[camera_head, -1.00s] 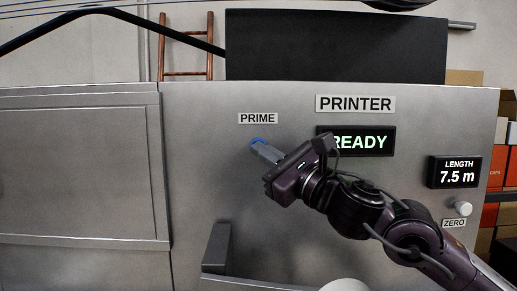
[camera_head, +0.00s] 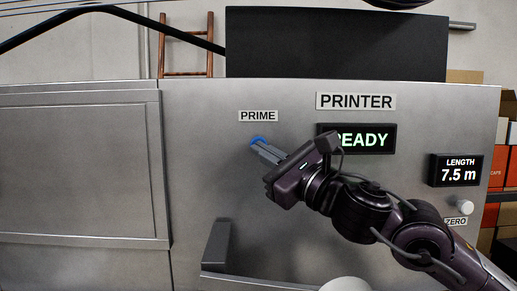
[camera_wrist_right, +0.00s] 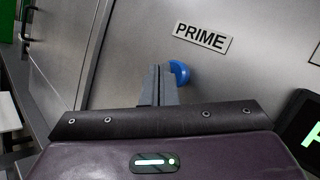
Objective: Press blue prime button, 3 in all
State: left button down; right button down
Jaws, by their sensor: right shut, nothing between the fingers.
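The blue prime button (camera_head: 257,140) sits on the grey printer panel below the PRIME label (camera_head: 258,116). My right gripper (camera_head: 268,152) is shut and empty. Its fingertips are at the button's lower right in the head view and cover part of it. In the right wrist view the blue button (camera_wrist_right: 180,72) shows just right of the shut fingers (camera_wrist_right: 158,86), under the PRIME label. I cannot tell whether the fingertips touch it. My left gripper is not in view.
The printer display (camera_head: 356,139) reads READY, partly hidden by my right wrist. The length display (camera_head: 455,170) reads 7.5 m, with a white zero knob (camera_head: 465,207) below it. A grey ledge (camera_head: 217,249) juts out at the lower middle.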

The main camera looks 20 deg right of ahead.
jog(key=shift+s+a, duration=0.1)
jog(key=shift+s, duration=0.2)
jog(key=s, duration=0.2)
jog(key=s+a, duration=0.1)
jog(key=s, duration=0.1)
jog(key=shift+s+a+b, duration=0.2)
jog(key=shift+s+b, duration=0.15)
jog(key=shift+r, duration=0.1)
dwell(0.6)
